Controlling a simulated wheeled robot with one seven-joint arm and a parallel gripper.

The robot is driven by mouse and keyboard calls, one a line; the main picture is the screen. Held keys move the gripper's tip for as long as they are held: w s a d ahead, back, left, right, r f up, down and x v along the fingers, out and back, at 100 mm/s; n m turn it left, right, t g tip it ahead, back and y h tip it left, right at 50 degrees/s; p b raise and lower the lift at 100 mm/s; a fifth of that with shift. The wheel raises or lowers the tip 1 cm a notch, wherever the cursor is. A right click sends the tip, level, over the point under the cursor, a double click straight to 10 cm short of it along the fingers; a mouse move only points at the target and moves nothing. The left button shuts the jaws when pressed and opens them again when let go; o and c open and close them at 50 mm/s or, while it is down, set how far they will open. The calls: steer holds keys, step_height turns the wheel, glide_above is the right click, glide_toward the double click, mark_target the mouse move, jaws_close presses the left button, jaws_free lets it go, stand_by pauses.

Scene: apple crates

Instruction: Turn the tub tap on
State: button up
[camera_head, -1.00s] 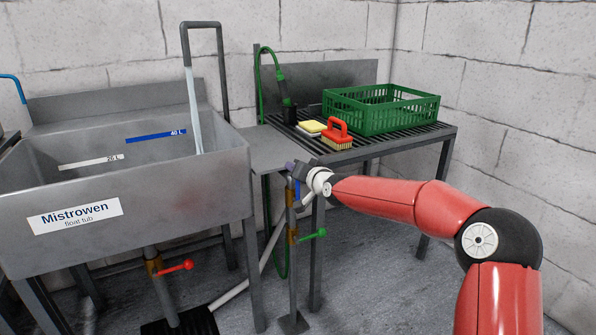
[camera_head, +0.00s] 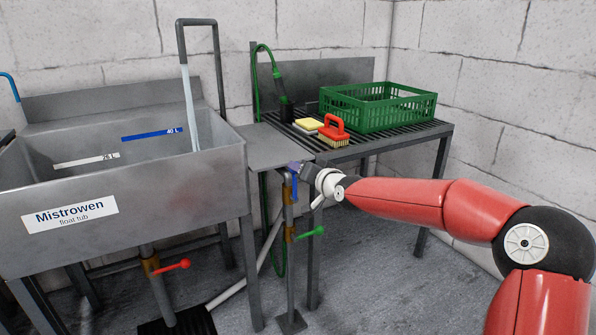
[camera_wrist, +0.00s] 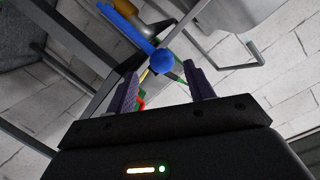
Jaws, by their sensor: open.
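The blue lever (camera_head: 294,186) is on the upright pipe right of the steel tub (camera_head: 170,195) and points downward. In the wrist view the lever (camera_wrist: 128,25) runs from a brass valve (camera_wrist: 132,8) to a round blue knob (camera_wrist: 162,62). My gripper (camera_head: 297,168) is at the top of that pipe, close to the lever. In the wrist view my gripper (camera_wrist: 164,80) is open, and the knob appears between and just beyond its fingertips. I cannot tell whether they touch. A pale stream (camera_head: 190,110) runs from the gooseneck spout (camera_head: 198,22) into the tub.
A green lever (camera_head: 312,232) is lower on the same pipe, and a red lever (camera_head: 177,265) is under the tub. A slatted bench (camera_head: 400,136) at right holds a green crate (camera_head: 408,104), a red brush (camera_head: 334,128) and a yellow sponge (camera_head: 310,124).

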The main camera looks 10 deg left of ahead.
steer(key=shift+v, duration=1.25)
